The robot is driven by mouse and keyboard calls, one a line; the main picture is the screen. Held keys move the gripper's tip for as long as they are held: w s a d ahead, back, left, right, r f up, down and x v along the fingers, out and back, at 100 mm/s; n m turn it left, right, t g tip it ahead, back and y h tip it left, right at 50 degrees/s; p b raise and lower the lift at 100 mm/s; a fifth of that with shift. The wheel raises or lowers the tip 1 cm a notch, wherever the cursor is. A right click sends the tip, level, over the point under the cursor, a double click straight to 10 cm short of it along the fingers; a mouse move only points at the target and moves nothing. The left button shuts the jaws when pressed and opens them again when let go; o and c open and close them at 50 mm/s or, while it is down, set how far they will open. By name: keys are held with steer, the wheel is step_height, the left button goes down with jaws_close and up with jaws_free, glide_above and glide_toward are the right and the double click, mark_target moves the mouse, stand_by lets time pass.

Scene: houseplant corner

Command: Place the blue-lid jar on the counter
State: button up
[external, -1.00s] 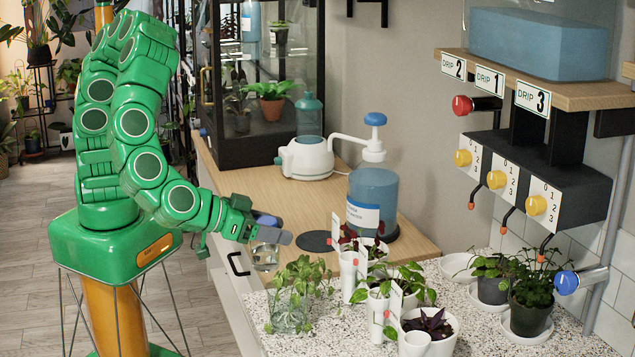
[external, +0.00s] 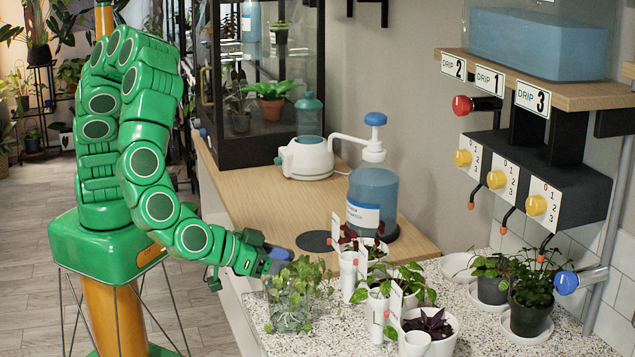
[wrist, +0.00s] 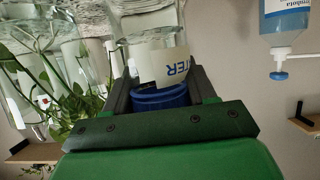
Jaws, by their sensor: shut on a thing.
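The blue-lid jar is held in my gripper (external: 272,259). In the wrist view its blue lid (wrist: 160,98) sits between the two dark fingers, and its clear body carries a white label reading "TER" upside down. In the external view the lid (external: 280,254) shows at the fingertips, while the body is mostly hidden behind plant leaves. My gripper is beside the near-left end of the speckled counter (external: 330,335), low and close to its edge. I cannot tell whether the jar touches the counter.
A glass jar with a leafy plant (external: 288,312) stands right in front of my gripper. White pots (external: 350,275) with plants and label stakes stand to the right. The wooden counter (external: 235,190) behind holds a blue pump bottle (external: 373,205), a dark round pad (external: 314,241) and a white kettle-like device (external: 308,160).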

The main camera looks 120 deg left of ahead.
steer(key=o, duration=1.2)
steer(key=shift+c, duration=0.2)
steer(key=v, duration=1.2)
